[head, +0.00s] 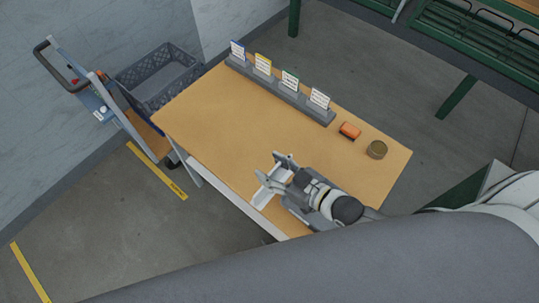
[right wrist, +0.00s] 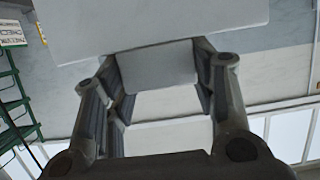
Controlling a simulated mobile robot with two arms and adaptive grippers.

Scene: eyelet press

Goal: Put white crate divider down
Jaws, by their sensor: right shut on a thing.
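The white crate divider (head: 263,196) is at the near edge of the wooden table (head: 200,130), in the head view. My right gripper (head: 274,170) is shut on it. In the right wrist view, a narrow white part of the divider (right wrist: 158,66) sits between the two fingers of the right gripper (right wrist: 160,75), and a wider white panel extends beyond them. I cannot tell whether the divider touches the tabletop, as the gripper and arm hide part of it. My left gripper is not in view.
A grey rack with several cards (head: 280,88) stands along the table's far edge. An orange object (head: 350,131) and a round tin (head: 377,149) are at the right. A grey crate (head: 160,75) rests on a trolley at the left. The table's left and middle are clear.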

